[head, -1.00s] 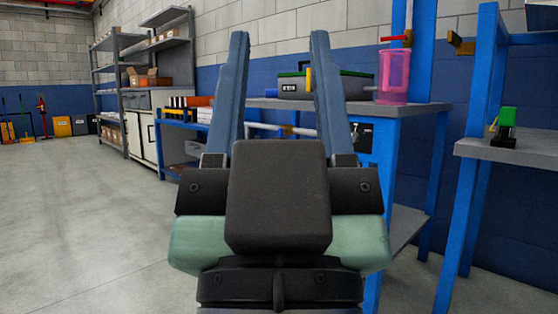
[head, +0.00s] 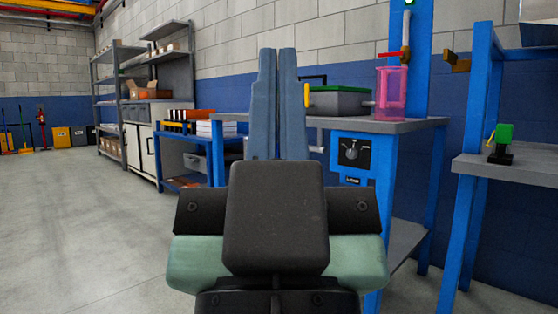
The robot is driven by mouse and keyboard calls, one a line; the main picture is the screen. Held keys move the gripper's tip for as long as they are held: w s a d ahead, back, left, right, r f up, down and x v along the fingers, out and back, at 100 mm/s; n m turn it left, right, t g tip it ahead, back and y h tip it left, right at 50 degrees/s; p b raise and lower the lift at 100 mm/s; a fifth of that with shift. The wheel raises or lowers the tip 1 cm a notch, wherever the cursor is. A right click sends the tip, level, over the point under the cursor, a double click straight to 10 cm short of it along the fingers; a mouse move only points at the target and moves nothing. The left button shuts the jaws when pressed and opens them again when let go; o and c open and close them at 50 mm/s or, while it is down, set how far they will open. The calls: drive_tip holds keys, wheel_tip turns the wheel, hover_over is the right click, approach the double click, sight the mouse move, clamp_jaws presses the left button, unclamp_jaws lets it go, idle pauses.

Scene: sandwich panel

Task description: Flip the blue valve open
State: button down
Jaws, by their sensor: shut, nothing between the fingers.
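My gripper (head: 277,54) is in the middle of the head view, its two blue-grey fingers upright and pressed together. It is shut and empty. I cannot make out a blue valve handle. A short piece of light pipe (head: 317,149) shows just right of the fingers, at the left side of the blue workbench (head: 372,185); the fingers hide the rest of it. A yellow handle (head: 306,95) stands just right of the fingers by the grey box. A red-handled valve (head: 393,55) is on the blue post above the bench, apart from my gripper.
The bench carries a grey box with a green lid (head: 338,99) and a pink clear container (head: 391,92). A dial panel (head: 351,152) is on its front. A side shelf at right holds a green-topped device (head: 503,140). The floor at left (head: 75,220) is clear.

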wheel_tip(320, 180, up, 29)
drive_tip(key=p, duration=2.7)
drive_tip(key=shift+f, duration=0.2)
